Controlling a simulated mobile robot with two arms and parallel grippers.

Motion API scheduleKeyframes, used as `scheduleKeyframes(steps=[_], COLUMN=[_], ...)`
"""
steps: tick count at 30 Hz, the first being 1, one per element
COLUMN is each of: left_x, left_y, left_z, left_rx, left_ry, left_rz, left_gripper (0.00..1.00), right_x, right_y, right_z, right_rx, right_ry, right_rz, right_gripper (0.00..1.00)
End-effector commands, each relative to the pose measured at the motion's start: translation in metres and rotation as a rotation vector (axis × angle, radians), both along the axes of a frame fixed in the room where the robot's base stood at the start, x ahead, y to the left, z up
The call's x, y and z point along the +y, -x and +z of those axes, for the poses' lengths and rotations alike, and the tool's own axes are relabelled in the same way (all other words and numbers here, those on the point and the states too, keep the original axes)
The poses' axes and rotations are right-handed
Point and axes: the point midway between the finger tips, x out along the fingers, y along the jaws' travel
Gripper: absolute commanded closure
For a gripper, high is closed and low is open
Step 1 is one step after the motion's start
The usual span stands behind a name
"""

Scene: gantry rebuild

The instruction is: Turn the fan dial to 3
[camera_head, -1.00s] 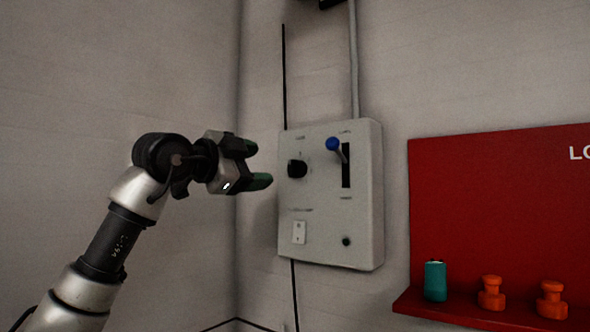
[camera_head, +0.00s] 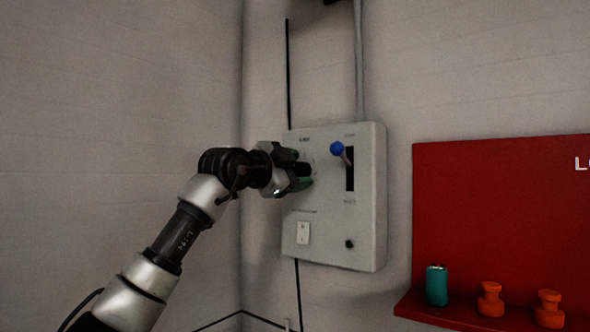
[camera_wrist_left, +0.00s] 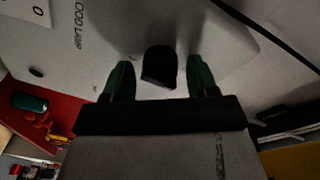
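The fan dial (camera_wrist_left: 159,67) is a black knob on the light grey control box (camera_head: 366,226). In the left wrist view it sits between the two green fingers of my left gripper (camera_wrist_left: 160,80), with a gap on each side. In the head view my left gripper (camera_head: 305,176) is at the box's left side and hides the dial. The gripper is open and appears to be around the dial without gripping it. The dial's number markings cannot be read. My right gripper is not in view.
A blue-knobbed lever (camera_head: 338,148) sits right of the dial. A white switch (camera_head: 303,232) and a small black button (camera_head: 350,244) are below. A red board (camera_head: 500,215) at right has a shelf with a teal cylinder (camera_head: 436,285) and orange pieces (camera_head: 490,299).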

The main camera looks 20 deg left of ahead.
Motion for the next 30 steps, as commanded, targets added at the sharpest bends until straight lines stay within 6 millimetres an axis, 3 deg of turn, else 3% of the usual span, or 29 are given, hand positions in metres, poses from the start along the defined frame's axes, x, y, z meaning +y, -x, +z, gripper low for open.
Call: scheduleKeyframes(steps=[1, 8, 20, 30], left_x=[0.0, 0.0001, -0.0003, -0.0012], left_y=[0.0001, 0.0004, 0.0008, 0.0011], left_z=[0.0001, 0.0003, 0.0008, 0.0008], left_rx=[0.0, 0.0, -0.029, -0.122], left_ry=[0.0, 0.0, -0.078, -0.334], left_rz=[0.0, 0.0, -0.001, -0.002], left_gripper=[0.5, 0.84, 0.84, 0.84], right_x=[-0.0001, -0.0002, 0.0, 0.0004], right_y=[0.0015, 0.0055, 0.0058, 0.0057], right_z=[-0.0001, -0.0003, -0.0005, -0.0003], right_rx=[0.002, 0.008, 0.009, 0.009], right_ry=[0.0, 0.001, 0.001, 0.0], right_rz=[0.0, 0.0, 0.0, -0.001], right_gripper=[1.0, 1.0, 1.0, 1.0])
